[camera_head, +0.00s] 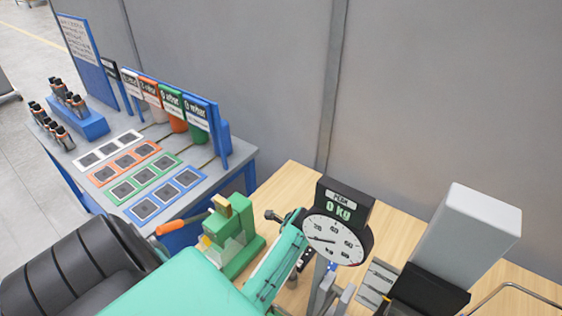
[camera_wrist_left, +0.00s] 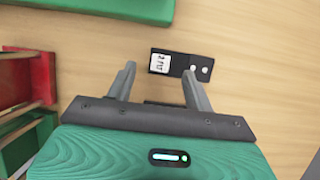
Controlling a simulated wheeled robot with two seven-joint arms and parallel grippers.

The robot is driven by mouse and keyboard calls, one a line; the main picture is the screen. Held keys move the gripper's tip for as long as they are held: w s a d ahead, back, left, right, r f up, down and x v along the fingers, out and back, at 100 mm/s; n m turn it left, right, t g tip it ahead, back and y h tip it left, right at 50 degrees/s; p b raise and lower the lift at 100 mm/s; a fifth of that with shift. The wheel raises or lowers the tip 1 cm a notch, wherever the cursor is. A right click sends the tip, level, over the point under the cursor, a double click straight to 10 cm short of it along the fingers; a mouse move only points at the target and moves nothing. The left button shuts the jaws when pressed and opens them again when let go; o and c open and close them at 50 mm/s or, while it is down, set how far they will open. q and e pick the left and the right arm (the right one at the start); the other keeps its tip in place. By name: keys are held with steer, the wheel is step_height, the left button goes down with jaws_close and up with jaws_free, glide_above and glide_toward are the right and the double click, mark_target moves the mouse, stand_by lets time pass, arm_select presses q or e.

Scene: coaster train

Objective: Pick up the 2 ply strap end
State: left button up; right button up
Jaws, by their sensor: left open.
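The strap end (camera_wrist_left: 180,64) is a short black strip with a white label and two pale round spots, lying on the wooden bench top in the left wrist view. The label's small print looks like "2 PLY". My left gripper (camera_wrist_left: 158,72) is open, with its two grey fingers pointing toward the strip. The strip's labelled part shows between the fingertips and its right end extends past the right finger. I cannot tell the height of the fingers above it. In the head view my teal left arm hides part of the bench. My right gripper is not in view.
A dial gauge (camera_head: 338,235) reading "0 kg" stands on the wooden bench. A red frame (camera_wrist_left: 30,80) lies left of the gripper. Bare wood (camera_wrist_left: 270,80) lies to the right.

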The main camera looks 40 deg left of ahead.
arm_select(q)
steer(key=shift+p+x, duration=0.3)
steer(key=shift+x, duration=0.75)
steer(key=shift+a+f, duration=0.15)
steer(key=shift+f, duration=0.4)
steer(key=c, duration=0.9)
steer(key=shift+c, duration=0.9)
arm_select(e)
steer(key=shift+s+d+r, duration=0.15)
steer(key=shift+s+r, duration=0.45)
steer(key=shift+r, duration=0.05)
arm_select(q)
steer(key=shift+r, duration=0.15)
